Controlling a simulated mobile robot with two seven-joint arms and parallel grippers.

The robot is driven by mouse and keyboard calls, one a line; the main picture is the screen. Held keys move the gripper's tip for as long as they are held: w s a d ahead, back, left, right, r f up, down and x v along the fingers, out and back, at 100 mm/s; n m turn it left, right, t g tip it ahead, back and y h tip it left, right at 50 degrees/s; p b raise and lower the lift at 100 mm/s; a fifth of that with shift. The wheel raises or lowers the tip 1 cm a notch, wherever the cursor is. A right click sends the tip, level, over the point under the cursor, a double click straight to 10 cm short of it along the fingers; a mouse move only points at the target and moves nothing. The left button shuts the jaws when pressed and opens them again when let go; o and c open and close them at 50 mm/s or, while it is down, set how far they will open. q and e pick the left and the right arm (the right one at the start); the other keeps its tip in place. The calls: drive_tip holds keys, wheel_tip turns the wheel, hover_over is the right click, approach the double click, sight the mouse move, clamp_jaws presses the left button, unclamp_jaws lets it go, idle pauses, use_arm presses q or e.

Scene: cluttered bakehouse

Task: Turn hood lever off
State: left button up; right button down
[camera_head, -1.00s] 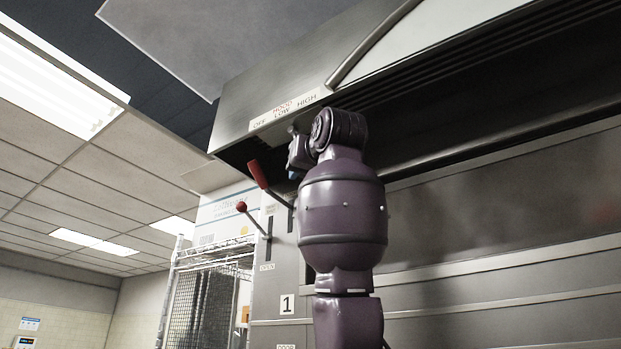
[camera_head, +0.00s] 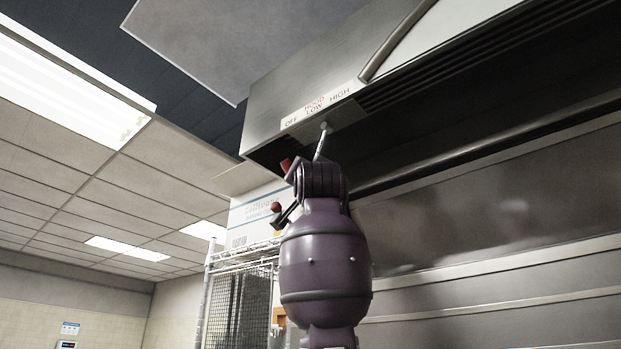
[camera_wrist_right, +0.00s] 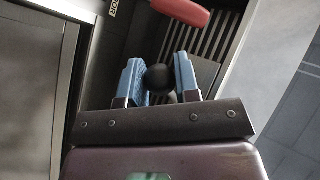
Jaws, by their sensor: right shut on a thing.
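The hood lever (camera_head: 321,142) is a pale rod hanging from the hood under the OFF / LOW / HIGH label (camera_head: 315,104). Its upper end is below LOW, and its lower part is hidden behind my right wrist in the head view. In the right wrist view a dark ball knob (camera_wrist_right: 159,77) sits between the blue fingers of my right gripper (camera_wrist_right: 160,80), which is shut on it. This appears to be the lever's knob. In the head view my right arm hides the fingers. My left gripper is not in view.
A wire rack (camera_head: 235,300) with a white box (camera_head: 258,215) on top stands further left. The steel hood (camera_head: 300,85) overhangs.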

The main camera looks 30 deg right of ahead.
drive_tip(key=shift+w+r, duration=0.1)
idle(0.4)
drive_tip(key=c, duration=1.2)
unclamp_jaws()
drive_tip(key=o, duration=0.3)
drive_tip(key=shift+a, duration=0.1)
drive_tip(key=shift+o, duration=0.2)
drive_tip(key=b+v, duration=0.3)
drive_tip(key=v, duration=0.7)
drive_tip(key=shift+s+f+b, duration=0.25)
drive_tip(key=shift+s+b, duration=0.05)
drive_tip(key=shift+a, duration=0.1)
